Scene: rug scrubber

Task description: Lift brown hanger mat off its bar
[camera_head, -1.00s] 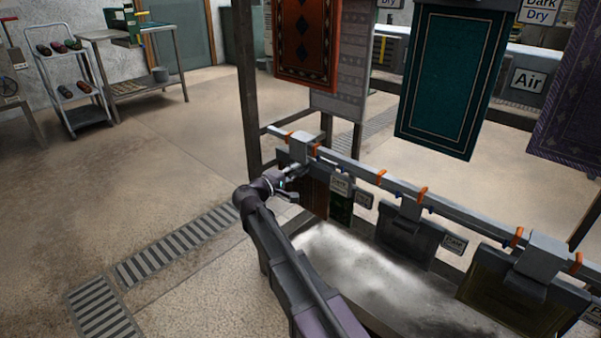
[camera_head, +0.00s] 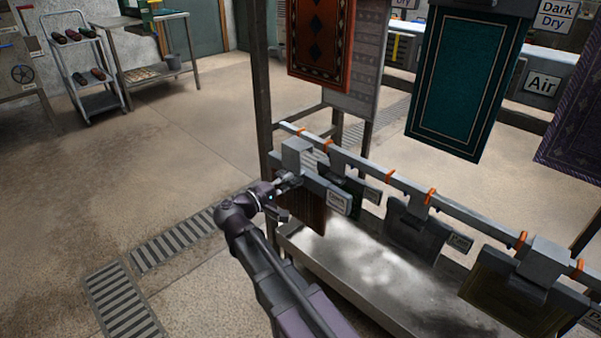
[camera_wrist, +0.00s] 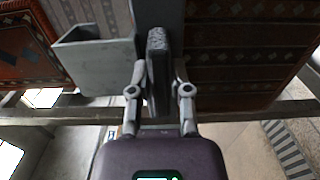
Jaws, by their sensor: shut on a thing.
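The brown hanger mat (camera_head: 307,208) hangs from a grey hanger (camera_head: 318,188) with a boxy hook (camera_head: 298,153) at its top. The hook stands on the near side of the bar (camera_head: 375,180) and looks apart from it. My gripper (camera_head: 283,184) is shut on the hanger's upright grip plate, beside the hook. In the wrist view the grip plate (camera_wrist: 158,62) is between my fingers, with the hook (camera_wrist: 93,65) to the left and the patterned brown mat (camera_wrist: 240,65) to the right. Part of the mat is hidden by my arm in the head view.
Other hanger mats (camera_head: 415,230) hang along the bar to the right, between orange markers. A metal tray (camera_head: 370,285) with whitish residue lies below. A dark post (camera_head: 262,85) stands behind my gripper. Open floor (camera_head: 140,190) lies to the left.

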